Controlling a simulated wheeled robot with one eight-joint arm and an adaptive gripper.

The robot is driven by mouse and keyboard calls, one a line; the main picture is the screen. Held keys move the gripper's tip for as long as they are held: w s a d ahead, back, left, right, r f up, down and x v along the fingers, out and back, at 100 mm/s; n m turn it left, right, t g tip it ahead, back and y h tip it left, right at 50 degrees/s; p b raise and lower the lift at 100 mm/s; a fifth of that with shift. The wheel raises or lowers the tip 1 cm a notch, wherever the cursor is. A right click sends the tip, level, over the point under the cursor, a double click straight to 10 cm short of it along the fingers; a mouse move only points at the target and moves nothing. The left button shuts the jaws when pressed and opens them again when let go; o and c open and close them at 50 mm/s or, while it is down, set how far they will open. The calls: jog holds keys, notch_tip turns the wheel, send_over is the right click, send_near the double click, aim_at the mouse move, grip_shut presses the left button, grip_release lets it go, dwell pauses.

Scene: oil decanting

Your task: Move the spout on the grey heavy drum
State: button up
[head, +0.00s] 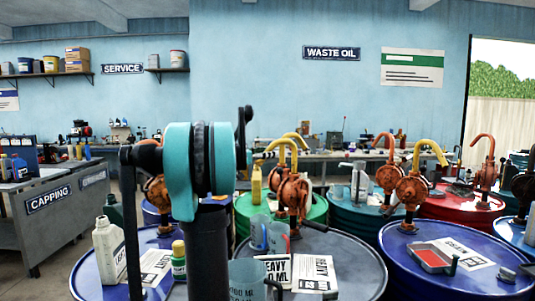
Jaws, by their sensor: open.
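The grey heavy drum (350,252) stands near the middle, with papers marked "HEAVY" on its lid. A rust-orange pump (294,192) rises at its back, with a dark crank handle on its right side. A yellow spout (281,144) arches over this pump; a second yellow arch shows close behind it, and I cannot tell for sure which belongs to which drum. My teal and black arm stands in front and left of the pump. I cannot make out my gripper's fingertips, and no grip on the spout shows.
Clear jugs (268,232) stand near the pump. A blue drum (455,281) at right bears a red tray (430,257) and a pump with a yellow spout. Another blue drum (88,278) at left holds a white bottle (110,250). Green and red drums stand behind.

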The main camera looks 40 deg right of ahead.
grip_shut()
dwell(0.4)
jog(key=shift+s+t, duration=0.15)
jog(key=shift+t, duration=0.15)
jog(key=s+n+t+y, duration=0.2)
jog(key=s+n+t, duration=0.4)
jog(key=t, duration=0.3)
jog(key=shift+s+d+n, duration=0.25)
jog(key=shift+s+n, duration=0.05)
jog(key=shift+s, duration=0.35)
grip_release()
jog(key=v, duration=1.2)
jog(key=shift+s, duration=0.15)
